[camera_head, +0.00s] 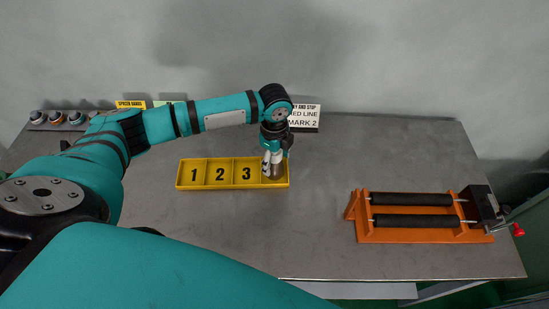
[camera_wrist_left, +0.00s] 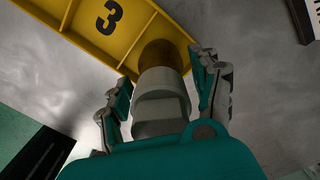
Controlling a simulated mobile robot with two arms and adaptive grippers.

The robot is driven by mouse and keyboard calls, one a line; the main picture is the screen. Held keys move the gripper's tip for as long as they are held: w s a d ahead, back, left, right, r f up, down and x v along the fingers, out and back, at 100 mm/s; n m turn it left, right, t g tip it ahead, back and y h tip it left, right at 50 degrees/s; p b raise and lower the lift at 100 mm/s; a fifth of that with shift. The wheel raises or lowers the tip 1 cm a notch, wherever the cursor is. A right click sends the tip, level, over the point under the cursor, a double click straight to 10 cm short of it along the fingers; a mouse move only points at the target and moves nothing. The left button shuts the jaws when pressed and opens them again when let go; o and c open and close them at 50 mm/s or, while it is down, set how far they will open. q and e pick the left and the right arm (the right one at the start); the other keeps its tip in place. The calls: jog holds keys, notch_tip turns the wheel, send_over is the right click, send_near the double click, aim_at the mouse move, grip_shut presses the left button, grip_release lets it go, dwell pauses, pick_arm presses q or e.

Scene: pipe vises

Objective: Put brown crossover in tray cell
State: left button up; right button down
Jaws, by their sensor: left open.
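The yellow tray (camera_head: 207,184) lies on the bench, with cells marked 1, 2, 3 and a cell at its right end. The brown crossover (camera_head: 277,173) is at that right-end cell, partly hidden by my gripper. In the left wrist view its brown end (camera_wrist_left: 167,54) is at the tray cell beside the 3, with a grey stepped body nearer the camera. My left gripper (camera_head: 272,163) points down over this cell. Its fingers are open, one on each side of the crossover. The cell floor is largely hidden. My right gripper is not in view.
An orange stand (camera_head: 395,237) with two black rollers is at the right. Several fittings stand in a rack (camera_head: 65,126) at the back left. A white sign (camera_head: 304,117) stands behind the tray. The bench between tray and stand is clear.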

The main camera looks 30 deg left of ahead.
pick_arm(q)
notch_tip(320, 180, up, 12)
jog(key=shift+r+b, duration=0.1)
jog(key=shift+b, duration=0.8)
